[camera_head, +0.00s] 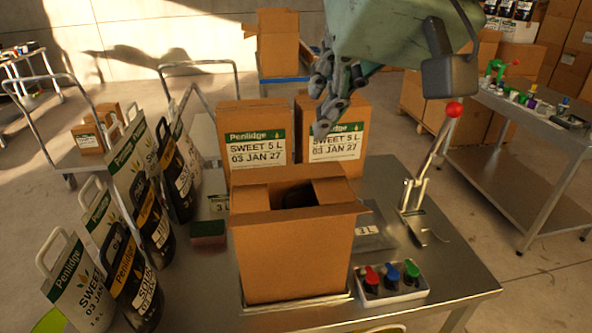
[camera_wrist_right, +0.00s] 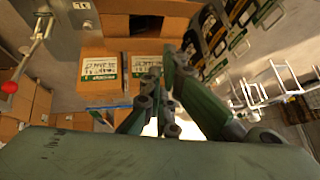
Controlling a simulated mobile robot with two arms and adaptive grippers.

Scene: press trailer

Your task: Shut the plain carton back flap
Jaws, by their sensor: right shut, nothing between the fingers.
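The plain carton (camera_head: 293,258) stands upright on the steel table, its top partly open with a dark gap inside. Its back flap (camera_head: 268,174) appears raised along the far edge. A side flap (camera_head: 335,192) lies at the right of the opening, and the front flap (camera_head: 300,213) shows along the near rim. My right gripper (camera_head: 326,118) is shut and empty, in the air above and beyond the carton, near the labelled cartons. In the right wrist view its fingers (camera_wrist_right: 163,84) are close together and the plain carton (camera_wrist_right: 150,7) shows at the top edge. My left gripper is out of view.
Two Penlidge cartons (camera_head: 255,143) (camera_head: 335,145) stand close behind the plain carton. Several bags (camera_head: 140,270) line the left. A red-knobbed lever (camera_head: 420,175) stands at the right, and a tray of coloured taps (camera_head: 390,285) sits front right.

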